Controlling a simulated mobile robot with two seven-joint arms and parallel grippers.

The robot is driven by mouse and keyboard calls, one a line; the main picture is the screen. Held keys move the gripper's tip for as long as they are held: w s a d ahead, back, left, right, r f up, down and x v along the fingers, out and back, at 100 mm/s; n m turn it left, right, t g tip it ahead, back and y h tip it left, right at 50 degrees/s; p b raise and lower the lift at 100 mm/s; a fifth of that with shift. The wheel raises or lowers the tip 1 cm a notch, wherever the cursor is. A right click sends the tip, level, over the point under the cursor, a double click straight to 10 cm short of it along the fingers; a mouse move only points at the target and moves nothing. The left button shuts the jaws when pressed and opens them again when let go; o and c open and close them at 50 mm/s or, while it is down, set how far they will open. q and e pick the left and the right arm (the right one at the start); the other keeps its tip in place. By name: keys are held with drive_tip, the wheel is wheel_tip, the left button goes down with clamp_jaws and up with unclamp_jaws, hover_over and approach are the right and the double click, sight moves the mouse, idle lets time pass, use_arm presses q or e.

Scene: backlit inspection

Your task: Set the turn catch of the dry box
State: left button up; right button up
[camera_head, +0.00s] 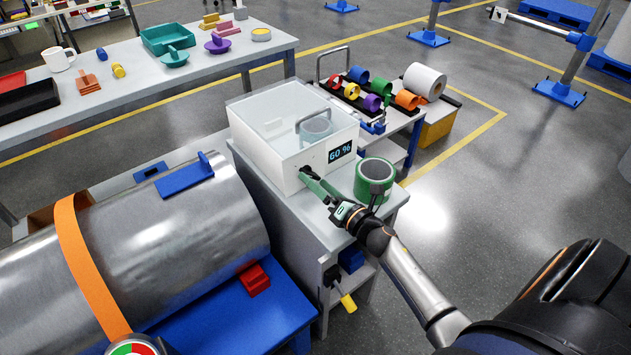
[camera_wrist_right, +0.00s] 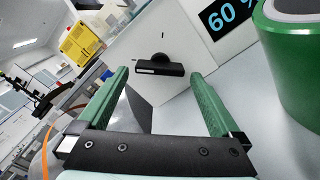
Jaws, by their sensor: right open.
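The dry box (camera_head: 290,168) is a white box with a clear lid, on a grey stand in the middle of the head view. Its front has a dark display (camera_head: 340,152), which reads 60 % in the wrist view (camera_wrist_right: 225,18). The black turn catch (camera_wrist_right: 158,66) is a round hub with a bar lying nearly level in the wrist view. Small dark marks show on the white panel near it. My right gripper (camera_head: 310,180) has green fingers, open at the front panel; in the wrist view (camera_wrist_right: 160,76) they stand either side of the catch, apart from it. My left gripper is out of view.
A green cylinder (camera_head: 375,182) stands on the stand close to my right gripper, also large in the wrist view (camera_wrist_right: 292,70). A metal drum (camera_head: 150,240) with an orange strap lies at left. A rack of coloured rolls (camera_head: 372,102) is behind.

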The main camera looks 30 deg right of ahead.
drive_tip(key=shift+w, duration=0.6)
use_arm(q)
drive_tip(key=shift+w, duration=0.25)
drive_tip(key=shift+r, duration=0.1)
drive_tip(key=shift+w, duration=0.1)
use_arm(e)
drive_tip(key=shift+c, duration=0.4)
drive_tip(key=c, duration=1.1)
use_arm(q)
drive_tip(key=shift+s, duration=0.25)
use_arm(e)
drive_tip(key=shift+c, duration=0.2)
